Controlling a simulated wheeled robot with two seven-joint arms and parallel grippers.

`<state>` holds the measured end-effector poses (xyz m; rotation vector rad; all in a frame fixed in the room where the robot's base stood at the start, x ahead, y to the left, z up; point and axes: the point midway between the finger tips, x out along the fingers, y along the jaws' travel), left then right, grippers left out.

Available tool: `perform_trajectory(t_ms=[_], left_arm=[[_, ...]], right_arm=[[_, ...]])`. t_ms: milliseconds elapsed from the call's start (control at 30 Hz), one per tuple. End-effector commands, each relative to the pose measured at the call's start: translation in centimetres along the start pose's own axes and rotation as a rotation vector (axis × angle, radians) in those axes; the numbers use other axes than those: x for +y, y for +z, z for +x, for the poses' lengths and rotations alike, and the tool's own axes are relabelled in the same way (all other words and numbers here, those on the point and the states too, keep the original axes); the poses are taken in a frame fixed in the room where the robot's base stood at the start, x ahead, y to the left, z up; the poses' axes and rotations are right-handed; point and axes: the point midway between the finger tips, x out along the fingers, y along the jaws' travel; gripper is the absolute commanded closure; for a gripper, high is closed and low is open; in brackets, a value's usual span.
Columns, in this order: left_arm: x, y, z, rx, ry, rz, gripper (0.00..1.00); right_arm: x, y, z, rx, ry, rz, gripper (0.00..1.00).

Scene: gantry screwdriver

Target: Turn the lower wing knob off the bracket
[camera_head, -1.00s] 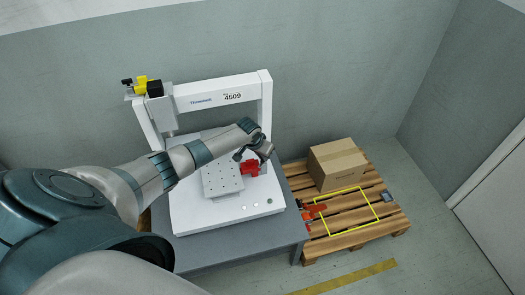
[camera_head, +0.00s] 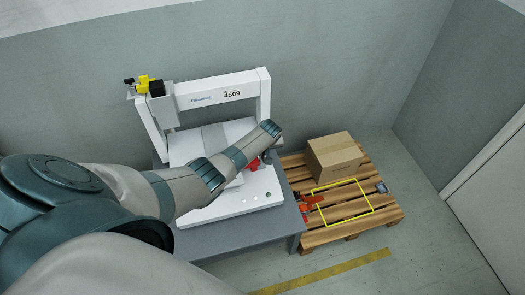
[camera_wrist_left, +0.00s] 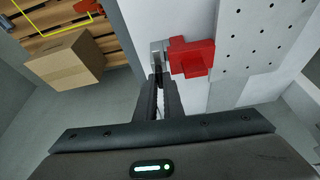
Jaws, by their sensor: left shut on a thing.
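The red bracket (camera_head: 254,164) is beside the perforated plate on the gantry machine, mostly hidden by my left arm in the head view. In the left wrist view the red bracket (camera_wrist_left: 191,57) lies just right of my fingertips. My left gripper (camera_wrist_left: 158,70) is shut on a small grey piece (camera_wrist_left: 157,48) at the bracket's left side. This seems to be the wing knob, but its shape is largely hidden by the fingers. In the head view my left gripper (camera_head: 265,158) is small and partly hidden behind the wrist. My right gripper is not in view.
The white gantry (camera_head: 215,93) stands over the grey table (camera_head: 240,233). A wooden pallet (camera_head: 335,235) to the right holds a cardboard box (camera_head: 334,156), a yellow outlined square and a red-orange item (camera_head: 311,199). Floor is clear in front of the pallet.

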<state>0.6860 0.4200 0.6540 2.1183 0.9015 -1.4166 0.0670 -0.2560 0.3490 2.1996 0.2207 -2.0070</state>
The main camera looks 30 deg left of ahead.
Motion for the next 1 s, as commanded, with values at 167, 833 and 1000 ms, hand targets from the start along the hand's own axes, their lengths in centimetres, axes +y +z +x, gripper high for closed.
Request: perform_trajectory(t_ms=[167,833,1000], left_arm=[[0.04,0.04,0.02,-0.001,-0.023,-0.052,1.0],[0.03,-0.02,0.01,0.0,-0.029,-0.07,0.73],[0.04,-0.02,0.0,0.0,-0.029,-0.07,0.73]], right_arm=[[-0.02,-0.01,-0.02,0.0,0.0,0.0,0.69],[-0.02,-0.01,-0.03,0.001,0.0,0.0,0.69],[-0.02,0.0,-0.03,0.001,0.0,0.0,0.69]])
